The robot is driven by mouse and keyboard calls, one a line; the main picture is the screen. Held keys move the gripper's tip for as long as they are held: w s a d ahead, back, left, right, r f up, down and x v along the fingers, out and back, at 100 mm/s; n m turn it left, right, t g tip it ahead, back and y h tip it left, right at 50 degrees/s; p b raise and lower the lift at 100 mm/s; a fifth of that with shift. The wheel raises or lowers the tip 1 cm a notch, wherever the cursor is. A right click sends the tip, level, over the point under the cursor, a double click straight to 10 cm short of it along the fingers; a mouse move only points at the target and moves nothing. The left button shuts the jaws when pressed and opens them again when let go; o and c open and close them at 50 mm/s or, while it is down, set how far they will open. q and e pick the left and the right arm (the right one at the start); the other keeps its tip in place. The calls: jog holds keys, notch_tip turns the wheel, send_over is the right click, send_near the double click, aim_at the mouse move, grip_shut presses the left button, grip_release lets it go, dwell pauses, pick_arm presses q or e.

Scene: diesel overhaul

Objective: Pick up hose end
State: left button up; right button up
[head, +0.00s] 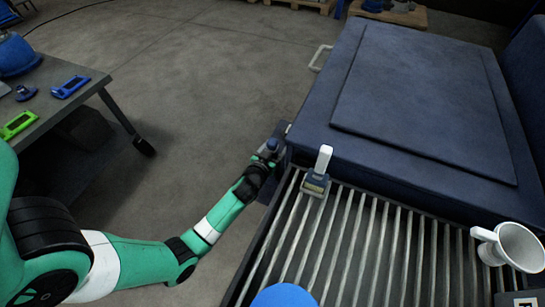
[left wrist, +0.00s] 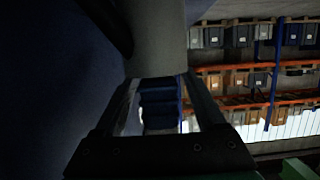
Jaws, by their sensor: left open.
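My left gripper (head: 270,150) is at the near left corner of the big dark blue machine, above the floor side of the slatted rack. In the left wrist view its two fingers (left wrist: 160,115) stand apart, so it is open. A dark blue banded thing (left wrist: 158,105) shows between the fingers, under a grey rounded part (left wrist: 158,40). I cannot tell whether either is the hose end, or whether the fingers touch them. No hose end can be made out clearly in the head view. My right gripper is not in view.
The dark blue machine (head: 420,100) fills the right. On the slatted rack (head: 350,250) stand a white-handled tool (head: 318,175), a white cup-like vessel (head: 518,247) and a blue round thing (head: 284,296). A grey table (head: 60,100) is at left; open floor (head: 200,90) lies between.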

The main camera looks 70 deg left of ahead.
pick_arm(q)
grip_shut()
jog(key=shift+r, duration=0.1)
dwell(0.3)
notch_tip(320, 180, up, 18)
jog(key=p, duration=1.3)
jog(key=shift+f, duration=0.2)
